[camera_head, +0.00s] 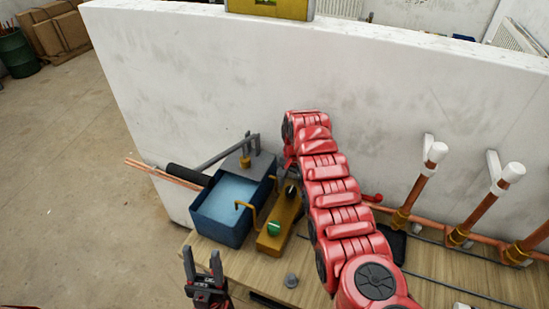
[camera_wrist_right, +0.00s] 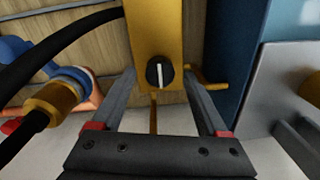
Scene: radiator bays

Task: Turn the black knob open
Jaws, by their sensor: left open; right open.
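The black knob (camera_head: 291,191) sits on the far end of a yellow block (camera_head: 282,217). In the right wrist view the black knob (camera_wrist_right: 160,72) has a white line running nearly up and down the picture. My right gripper (camera_wrist_right: 161,80) is open, with one finger on each side of the knob and apparently no contact; their exact depth is hard to tell. In the head view my red right arm hides most of this gripper. A green knob (camera_head: 274,228) is on the block's near end. My left gripper (camera_head: 202,258) is open and empty, left of the block.
A blue basin (camera_head: 222,232) of water stands left of the block. A grey plate (camera_head: 248,165) with a handle is behind it. A white wall (camera_head: 200,90) stands behind the wooden bench. A small grey knob (camera_head: 290,280) lies in front.

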